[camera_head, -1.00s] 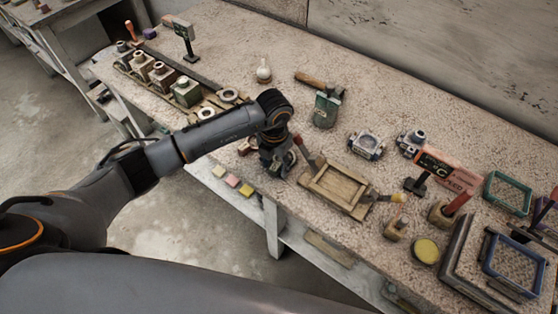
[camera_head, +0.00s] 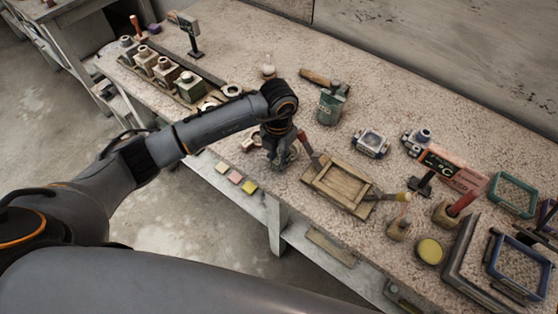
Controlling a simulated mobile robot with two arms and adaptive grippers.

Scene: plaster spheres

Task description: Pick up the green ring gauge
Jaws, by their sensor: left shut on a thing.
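My left gripper (camera_head: 281,158) points down at the front edge of the workbench, just left of the wooden tray. Its jaws are shut on a small ring-shaped piece, the green ring gauge (camera_head: 291,155), which is mostly hidden by the dark fingers. Its colour is hard to make out, and I cannot tell whether it is clear of the bench top. My right gripper is not in view.
The wooden tray (camera_head: 341,185) stands close to the right of the gripper. A green container (camera_head: 331,107) and a metal block (camera_head: 371,143) stand farther back. Several square blocks (camera_head: 165,72) line the left. Bare bench lies behind the gripper.

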